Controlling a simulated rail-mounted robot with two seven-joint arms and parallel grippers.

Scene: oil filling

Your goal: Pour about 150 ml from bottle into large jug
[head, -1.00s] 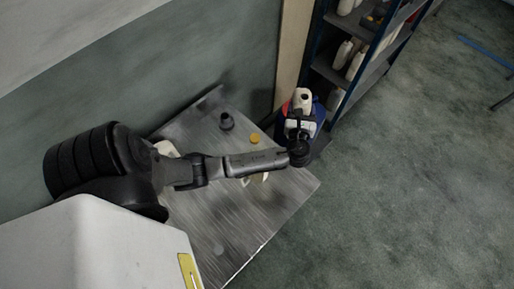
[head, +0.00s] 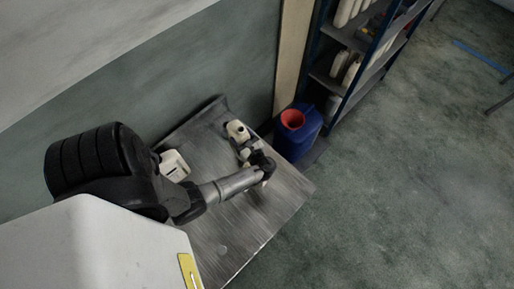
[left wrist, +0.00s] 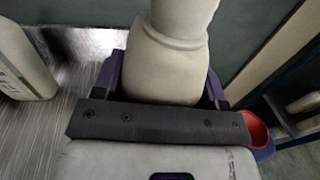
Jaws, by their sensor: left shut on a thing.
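My left gripper (head: 247,152) is shut on a cream bottle (head: 237,129) and holds it over the far right part of the metal table (head: 235,225). In the left wrist view the bottle (left wrist: 165,65) stands between the purple-edged fingers (left wrist: 160,80), its narrower neck pointing up out of the frame. A pale jug-like container (head: 174,165) stands on the table to the left of the gripper; a pale container with markings also shows at the left of the left wrist view (left wrist: 22,65). I cannot tell whether it is the large jug. My right gripper is not in view.
A blue drum with a red funnel (head: 293,119) stands on the floor just beyond the table's right corner. A shelf rack (head: 340,75) with several pale bottles is behind it. The table's front part is bare.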

